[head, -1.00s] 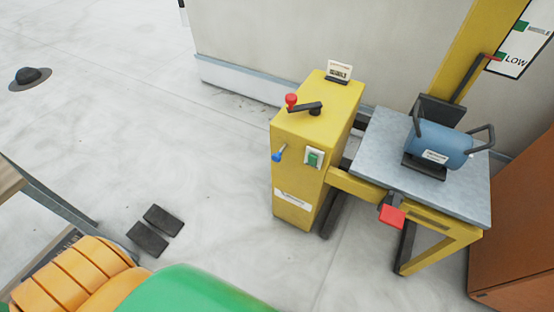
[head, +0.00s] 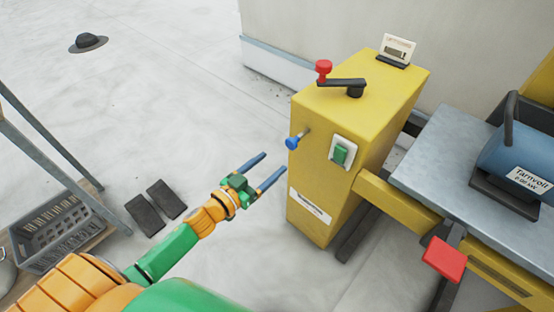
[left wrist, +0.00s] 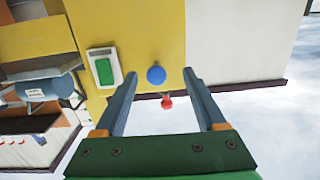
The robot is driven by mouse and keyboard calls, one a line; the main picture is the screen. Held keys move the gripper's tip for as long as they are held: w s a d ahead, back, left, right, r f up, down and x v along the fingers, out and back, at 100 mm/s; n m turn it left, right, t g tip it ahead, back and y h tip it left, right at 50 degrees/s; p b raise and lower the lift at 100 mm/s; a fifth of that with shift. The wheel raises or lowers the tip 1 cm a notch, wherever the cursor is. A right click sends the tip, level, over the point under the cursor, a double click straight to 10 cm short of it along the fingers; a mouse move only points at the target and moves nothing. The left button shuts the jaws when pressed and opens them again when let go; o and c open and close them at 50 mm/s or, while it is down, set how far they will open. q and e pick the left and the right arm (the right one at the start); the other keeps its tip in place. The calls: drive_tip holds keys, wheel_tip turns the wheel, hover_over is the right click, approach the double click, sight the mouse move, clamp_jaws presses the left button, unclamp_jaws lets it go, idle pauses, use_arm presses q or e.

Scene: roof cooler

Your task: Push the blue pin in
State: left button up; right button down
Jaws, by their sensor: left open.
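The blue pin (head: 292,143) sticks out of the upper left face of the yellow cabinet (head: 311,185), with a bit of its metal shaft showing. My left gripper (head: 272,173) is open and empty, a little left of and below the pin in the head view, apart from it. In the left wrist view the blue pin (left wrist: 156,75) shows as a round knob, ahead of and between the two open fingers (left wrist: 155,92). My right gripper is not in view.
A green button (head: 341,153) sits right of the pin. A red-knobbed crank (head: 342,82) and a small card (head: 398,49) top the cabinet. A grey table with a blue motor (head: 515,160) stands right. A grey crate (head: 62,232) and dark pads (head: 155,206) lie left.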

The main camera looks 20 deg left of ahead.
sight(289, 144)
use_arm(q)
drive_tip(key=shift+t+h, duration=0.3)
drive_tip(key=shift+h, duration=0.1)
drive_tip(key=w+d+r, duration=0.1)
drive_tip(key=w, duration=0.1)
drive_tip(key=w+d, duration=0.1)
drive_tip(key=w, duration=0.1)
drive_tip(key=w+r, duration=0.1)
drive_tip(key=w, duration=0.1)
drive_tip(key=shift+w+d+r, duration=0.1)
drive_tip(key=shift+d+r, duration=0.2)
drive_tip(key=shift+d, duration=0.1)
clamp_jaws()
idle(0.6)
